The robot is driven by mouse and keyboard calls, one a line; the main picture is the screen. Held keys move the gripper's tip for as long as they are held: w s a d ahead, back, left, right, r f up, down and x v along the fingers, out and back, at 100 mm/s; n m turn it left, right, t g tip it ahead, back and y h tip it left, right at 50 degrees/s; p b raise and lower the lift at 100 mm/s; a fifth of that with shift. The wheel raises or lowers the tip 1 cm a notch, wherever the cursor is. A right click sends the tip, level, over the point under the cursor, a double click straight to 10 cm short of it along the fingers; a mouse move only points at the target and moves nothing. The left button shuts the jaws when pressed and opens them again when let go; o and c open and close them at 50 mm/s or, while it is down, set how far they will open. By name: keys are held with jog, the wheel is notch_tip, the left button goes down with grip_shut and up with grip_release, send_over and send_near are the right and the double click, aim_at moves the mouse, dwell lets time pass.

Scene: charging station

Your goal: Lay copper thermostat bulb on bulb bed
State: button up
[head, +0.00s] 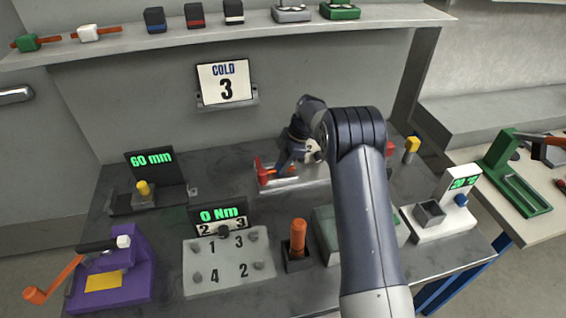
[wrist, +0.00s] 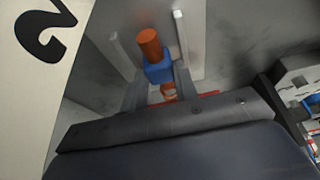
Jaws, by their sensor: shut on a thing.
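My gripper (wrist: 160,82) is shut on a blue block (wrist: 158,70) with a copper-orange cylinder (wrist: 149,43) at its far end, which looks like the copper thermostat bulb. In the wrist view the cylinder points away from me, between two pale upright strips that may belong to the bulb bed; contact cannot be told. In the head view my gripper (head: 284,158) is low at the back of the bench, beside red parts (head: 263,173) above a pale plate (head: 292,184). My arm hides much of this spot, and the bulb bed cannot be identified for certain.
A "60 mm" display (head: 152,164) stands left. In front are a numbered plate (head: 228,275), an orange-handled tool in a holder (head: 298,240) and a purple crank device (head: 110,270). A white "20 °C" unit (head: 445,222) stands right.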

jog(key=o, duration=1.1)
jog(key=shift+o, duration=0.2)
jog(key=shift+r, duration=0.1)
jog(key=b+v, duration=0.1)
jog(key=v, duration=0.9)
jog(key=shift+r, duration=0.35)
jog(key=shift+d, duration=0.1)
jog(key=p+x, duration=0.1)
jog(key=x, duration=0.9)
jog(key=shift+s+f, duration=0.1)
jog(key=shift+f, duration=0.25)
jog(key=shift+r+p, duration=0.55)
jog(key=shift+p, duration=0.1)
jog(key=shift+r+p, duration=0.8)
jog(key=shift+r, duration=0.3)
